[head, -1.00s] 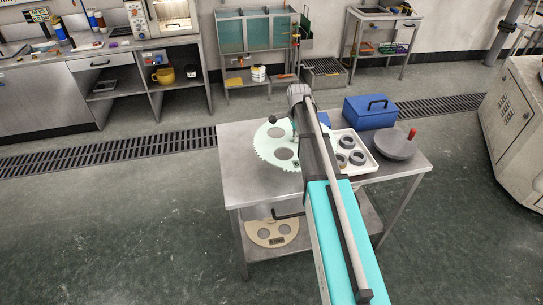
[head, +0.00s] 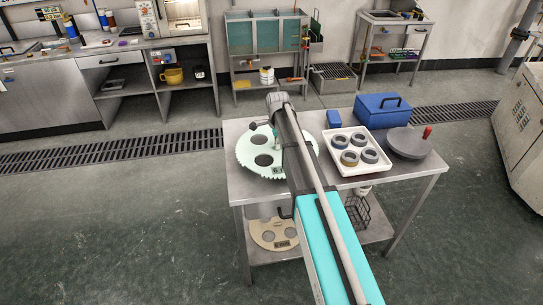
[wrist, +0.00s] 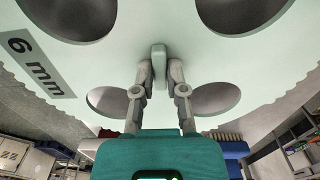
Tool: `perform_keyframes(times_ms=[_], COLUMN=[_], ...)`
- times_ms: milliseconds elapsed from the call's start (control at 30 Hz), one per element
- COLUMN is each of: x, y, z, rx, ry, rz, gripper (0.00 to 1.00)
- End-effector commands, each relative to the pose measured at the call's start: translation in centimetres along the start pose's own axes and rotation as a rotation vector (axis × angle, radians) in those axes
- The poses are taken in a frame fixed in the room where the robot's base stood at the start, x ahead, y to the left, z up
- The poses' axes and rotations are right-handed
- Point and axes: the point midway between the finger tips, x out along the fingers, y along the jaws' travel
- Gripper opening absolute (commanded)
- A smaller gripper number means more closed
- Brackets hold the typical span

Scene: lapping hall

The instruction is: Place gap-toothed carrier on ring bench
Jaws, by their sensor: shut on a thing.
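A pale green toothed disc carrier (head: 247,148) with large round holes shows over the left part of the steel bench (head: 240,189). In the wrist view the carrier (wrist: 115,62) fills the upper picture and bears a dark "6 mm" label. My gripper (wrist: 159,72) is shut on the small upright grip at its middle. I cannot tell whether the carrier touches the bench top. A gap in its teeth is not clear.
On the bench's right are a white tray (head: 338,164) with several rings, a blue box (head: 383,110), a small blue block (head: 334,118) and a grey disc with a red knob (head: 407,144). A beige carrier (head: 268,240) and a wire basket (head: 357,214) sit below.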

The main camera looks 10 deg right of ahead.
Motion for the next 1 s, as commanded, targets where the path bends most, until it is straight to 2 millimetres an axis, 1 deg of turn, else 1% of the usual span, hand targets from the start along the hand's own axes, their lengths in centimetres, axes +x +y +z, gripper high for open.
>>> perform_keyframes(times_ms=[67,433,567,733,1000], x=[0.3,0.2,0.6,1.7,3.8], y=[-0.1,-0.1,-0.2,-0.4,-0.4], z=[0.1,0.1,0.3,0.9,0.8], rx=[0.000,0.001,0.001,0.001,0.002], ry=[0.000,0.000,0.000,0.000,0.000], rz=[0.000,0.000,0.000,0.000,0.000], gripper=[0.00,0.00,0.00,0.00,0.00])
